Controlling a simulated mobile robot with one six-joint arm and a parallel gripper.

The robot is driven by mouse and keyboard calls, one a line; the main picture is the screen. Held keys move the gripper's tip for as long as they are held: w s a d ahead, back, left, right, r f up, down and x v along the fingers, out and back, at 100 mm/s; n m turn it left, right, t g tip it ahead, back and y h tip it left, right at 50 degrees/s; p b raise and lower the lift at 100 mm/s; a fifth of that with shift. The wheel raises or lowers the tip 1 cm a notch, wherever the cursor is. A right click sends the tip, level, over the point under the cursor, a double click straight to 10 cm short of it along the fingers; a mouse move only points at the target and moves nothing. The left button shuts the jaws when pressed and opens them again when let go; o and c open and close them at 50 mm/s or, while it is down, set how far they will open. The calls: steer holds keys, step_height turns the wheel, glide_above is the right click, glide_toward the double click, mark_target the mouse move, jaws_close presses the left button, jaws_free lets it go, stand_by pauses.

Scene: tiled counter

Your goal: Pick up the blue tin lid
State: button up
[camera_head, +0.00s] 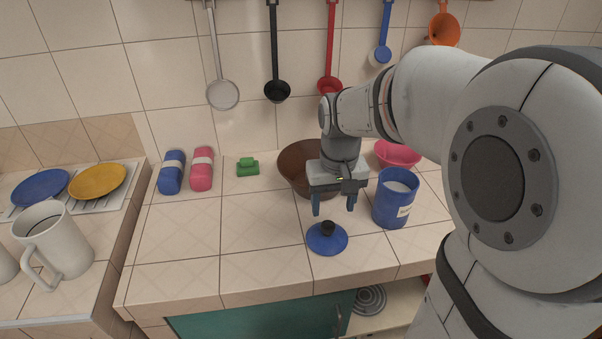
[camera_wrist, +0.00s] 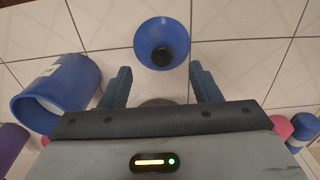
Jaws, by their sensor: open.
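The blue tin lid (camera_head: 318,243) lies flat on the tiled counter, its black knob facing up. In the wrist view the lid (camera_wrist: 147,32) is at the top middle, beyond the fingertips. My gripper (camera_head: 333,208) is open and empty, pointing down above the counter and a little behind the lid. Its two blue fingers (camera_wrist: 160,82) are apart with only counter and part of a dark round shape between them. The blue tin (camera_head: 391,206) stands upright and open to the right of the lid; it also shows at the left of the wrist view (camera_wrist: 52,92).
A brown bowl (camera_head: 296,170) stands behind my gripper, partly hidden by it. A pink bowl (camera_head: 398,156) is behind the tin. Blue (camera_head: 170,172) and pink (camera_head: 202,170) containers and a green object (camera_head: 247,168) stand at the back left. The counter left of the lid is clear.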

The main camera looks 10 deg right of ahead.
mark_target(328, 224)
steer(key=shift+w+f, duration=0.8)
steer(key=shift+w, duration=0.25)
step_height(328, 224, down, 8)
steer(key=shift+s+a+r, duration=0.1)
steer(key=shift+r, duration=0.05)
steer(key=shift+c, duration=0.3)
steer(key=c, duration=1)
